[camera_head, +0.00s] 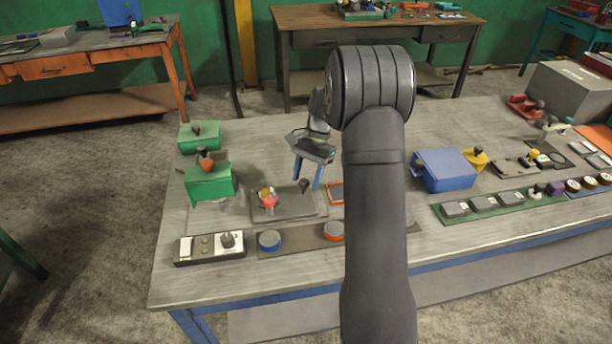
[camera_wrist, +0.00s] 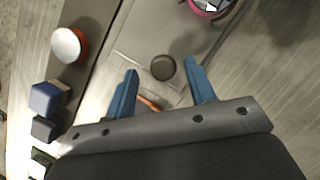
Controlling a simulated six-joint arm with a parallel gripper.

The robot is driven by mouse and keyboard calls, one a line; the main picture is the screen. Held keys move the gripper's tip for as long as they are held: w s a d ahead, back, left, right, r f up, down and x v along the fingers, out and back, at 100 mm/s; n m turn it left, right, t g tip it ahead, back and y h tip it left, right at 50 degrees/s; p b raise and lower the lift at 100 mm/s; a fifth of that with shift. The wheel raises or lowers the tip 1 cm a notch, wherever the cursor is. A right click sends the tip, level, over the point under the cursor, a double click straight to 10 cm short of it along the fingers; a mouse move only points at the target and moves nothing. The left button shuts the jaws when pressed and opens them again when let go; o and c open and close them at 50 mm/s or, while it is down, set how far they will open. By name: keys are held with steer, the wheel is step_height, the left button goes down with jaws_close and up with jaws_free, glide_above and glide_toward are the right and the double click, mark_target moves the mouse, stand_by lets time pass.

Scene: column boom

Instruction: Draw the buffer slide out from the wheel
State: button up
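A flat grey fixture plate (camera_head: 312,212) carries a pink-red wheel (camera_head: 269,199) with a yellowish piece on top, at its left. To the right of the wheel stands a dark round knob (camera_head: 304,186), which looks like the slide's handle. My gripper (camera_head: 307,181) is open, with two blue fingers pointing down at the knob. In the wrist view the knob (camera_wrist: 163,67) appears between the fingertips with gaps on both sides. The wheel (camera_wrist: 208,5) is cut off at the top edge there. I cannot tell how far above the knob the fingertips are.
Green boxes (camera_head: 209,182) stand left of the fixture. A strip with blue (camera_head: 269,240) and orange (camera_head: 334,231) round buttons lies in front, beside a switch box (camera_head: 210,247). A blue box (camera_head: 444,169) stands right. My arm hides part of the table.

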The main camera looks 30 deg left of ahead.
steer(key=v, duration=1.7)
steer(key=shift+r, duration=0.15)
steer(key=shift+w, duration=0.1)
steer(key=x, duration=1.7)
steer(key=shift+s+a+f, duration=0.1)
steer(key=shift+s+f, duration=0.1)
steer(key=shift+s+a, duration=0.1)
stand_by(1.9)
